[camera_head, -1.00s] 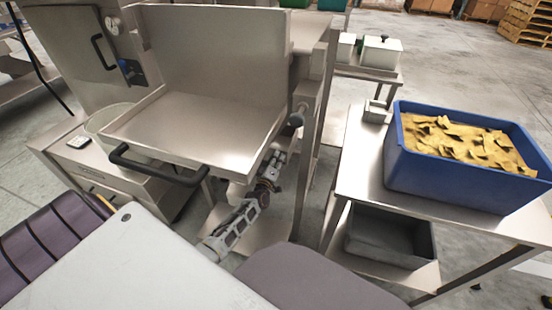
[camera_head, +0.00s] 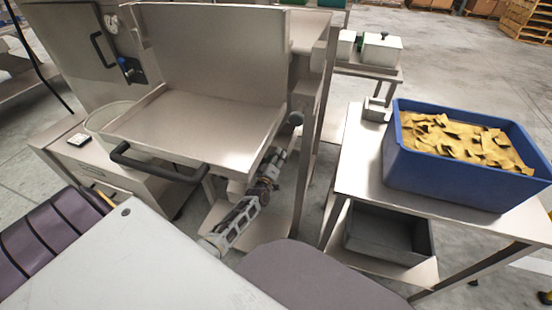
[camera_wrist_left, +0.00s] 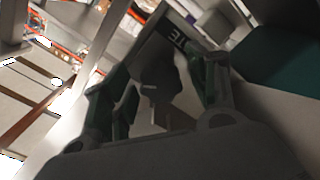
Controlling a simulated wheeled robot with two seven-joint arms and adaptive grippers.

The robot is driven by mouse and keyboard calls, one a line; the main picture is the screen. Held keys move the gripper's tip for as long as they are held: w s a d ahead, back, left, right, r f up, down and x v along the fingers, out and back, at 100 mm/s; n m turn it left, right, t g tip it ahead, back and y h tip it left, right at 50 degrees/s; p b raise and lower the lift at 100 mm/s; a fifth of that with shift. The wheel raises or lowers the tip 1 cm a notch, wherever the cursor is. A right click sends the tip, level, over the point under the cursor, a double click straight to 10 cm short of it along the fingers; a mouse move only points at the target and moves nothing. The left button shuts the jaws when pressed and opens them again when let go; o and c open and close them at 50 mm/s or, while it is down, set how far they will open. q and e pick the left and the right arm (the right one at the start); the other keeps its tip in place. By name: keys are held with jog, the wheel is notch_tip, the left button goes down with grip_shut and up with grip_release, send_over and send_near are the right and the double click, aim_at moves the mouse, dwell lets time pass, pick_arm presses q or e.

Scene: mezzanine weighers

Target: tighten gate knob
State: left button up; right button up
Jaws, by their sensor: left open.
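A grey rounded knob (camera_head: 295,118) sits on the right upright of the steel weigher (camera_head: 215,55), beside its tray. My arm reaches up from below the white panel, and my left gripper (camera_head: 278,157) is under the tray's right edge, a little below and left of that knob. The fingers are small and partly shadowed there. In the left wrist view, my left gripper (camera_wrist_left: 160,95) is open, its green-edged fingers apart. A dark rounded shape (camera_wrist_left: 160,75) shows between or beyond them; contact cannot be told. My right gripper is not in view.
The weigher's tray (camera_head: 200,125) has a black bar handle (camera_head: 155,165) at its front. A steel table (camera_head: 365,170) on the right holds a blue bin (camera_head: 410,170) of yellow pieces, with a grey bin (camera_head: 385,240) below. Floor shows between table and weigher.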

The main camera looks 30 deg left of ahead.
pick_arm(q)
jog(key=shift+s, duration=0.1)
jog(key=v, duration=1.1)
jog(key=shift+s+d, duration=0.2)
jog(key=shift+s, duration=0.2)
dwell(0.4)
dwell(0.4)
